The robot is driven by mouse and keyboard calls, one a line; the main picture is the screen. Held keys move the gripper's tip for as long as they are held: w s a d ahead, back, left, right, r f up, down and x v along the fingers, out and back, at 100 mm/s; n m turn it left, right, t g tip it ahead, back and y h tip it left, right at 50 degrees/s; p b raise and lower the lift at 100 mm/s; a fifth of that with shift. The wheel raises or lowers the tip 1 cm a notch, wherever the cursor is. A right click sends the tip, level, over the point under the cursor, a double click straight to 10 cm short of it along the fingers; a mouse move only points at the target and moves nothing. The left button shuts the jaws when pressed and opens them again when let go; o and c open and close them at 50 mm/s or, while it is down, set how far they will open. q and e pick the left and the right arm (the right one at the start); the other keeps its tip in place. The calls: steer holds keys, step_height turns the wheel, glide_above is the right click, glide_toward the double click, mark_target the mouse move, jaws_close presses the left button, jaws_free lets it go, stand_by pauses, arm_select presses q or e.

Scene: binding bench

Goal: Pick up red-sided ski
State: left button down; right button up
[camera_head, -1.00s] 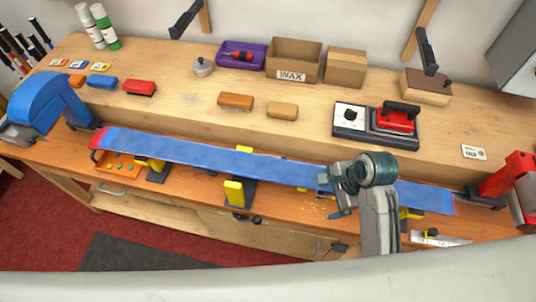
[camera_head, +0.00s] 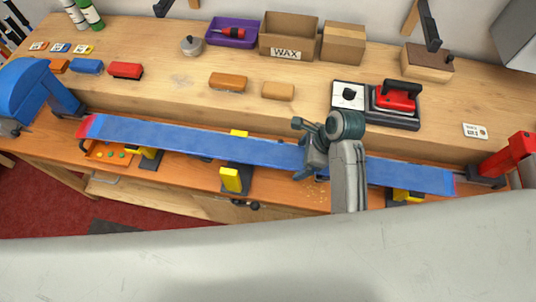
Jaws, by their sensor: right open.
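The ski (camera_head: 200,138) is long and blue on top with red ends. It lies across yellow and black supports along the front of the bench, between a blue vise (camera_head: 32,88) at the left and a red vise (camera_head: 508,156) at the right. No red side edge shows clearly. My right gripper (camera_head: 300,150) is open over the ski, right of its middle, with one finger towards the far edge and one towards the near edge. Contact cannot be told. Part of the ski is hidden under the gripper and wrist. My left gripper is out of view.
On the raised shelf behind stand a red waxing iron (camera_head: 397,97), an open wax box (camera_head: 288,36), a closed carton (camera_head: 343,44), a purple tray (camera_head: 232,32) and several blocks. A shallow tray (camera_head: 108,151) lies below the ski's left end.

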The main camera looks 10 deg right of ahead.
steer(key=p+x, duration=0.1)
steer(key=x, duration=0.2)
steer(key=shift+a+f, duration=0.1)
steer(key=shift+w+a+f, duration=0.1)
steer(key=shift+f, duration=0.25)
steer(key=c, duration=0.9)
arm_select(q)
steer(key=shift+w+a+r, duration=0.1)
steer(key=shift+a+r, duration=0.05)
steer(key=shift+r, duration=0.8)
arm_select(e)
steer(key=shift+w+r, duration=0.1)
steer(key=shift+r, duration=0.05)
steer(key=shift+c, duration=1.2)
